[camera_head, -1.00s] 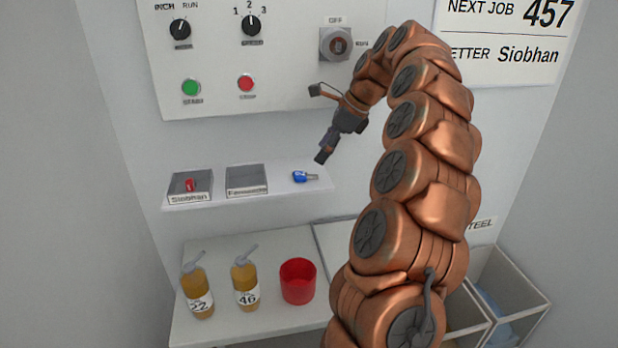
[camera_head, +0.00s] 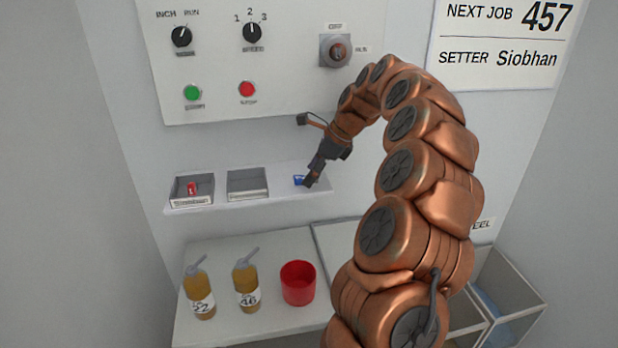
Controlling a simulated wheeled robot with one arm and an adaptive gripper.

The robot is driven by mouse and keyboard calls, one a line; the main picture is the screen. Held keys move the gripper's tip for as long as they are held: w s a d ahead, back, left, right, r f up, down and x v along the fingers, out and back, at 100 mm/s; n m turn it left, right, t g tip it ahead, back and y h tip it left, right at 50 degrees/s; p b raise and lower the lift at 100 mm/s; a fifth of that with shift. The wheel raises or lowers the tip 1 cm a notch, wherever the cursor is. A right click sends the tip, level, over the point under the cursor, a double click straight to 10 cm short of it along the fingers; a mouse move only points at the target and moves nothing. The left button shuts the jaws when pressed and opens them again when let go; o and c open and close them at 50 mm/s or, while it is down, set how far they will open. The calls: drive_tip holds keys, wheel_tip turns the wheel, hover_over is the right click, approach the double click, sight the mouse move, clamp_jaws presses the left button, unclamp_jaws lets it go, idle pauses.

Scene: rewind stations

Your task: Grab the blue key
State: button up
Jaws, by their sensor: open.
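The blue key (camera_head: 298,180) lies on the right part of the narrow white shelf (camera_head: 218,202). My gripper (camera_head: 308,183) is right at the key, pointing down, and hides most of it. Only a blue bit shows to the left of the fingers. The gripper is open. I cannot tell whether its fingers are around the key or just in front of it.
Two grey trays stand on the shelf: the left tray (camera_head: 192,204) holds a red key (camera_head: 192,187), and the right tray (camera_head: 247,196) looks empty. Below are two bottles (camera_head: 200,294) (camera_head: 246,286) and a red cup (camera_head: 298,283). The control panel (camera_head: 215,70) is above.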

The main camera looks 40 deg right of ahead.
drive_tip(key=shift+w+a+f, duration=0.15)
drive_tip(key=shift+a+f, duration=0.05)
drive_tip(key=shift+f, duration=0.25)
drive_tip(key=c, duration=1.2)
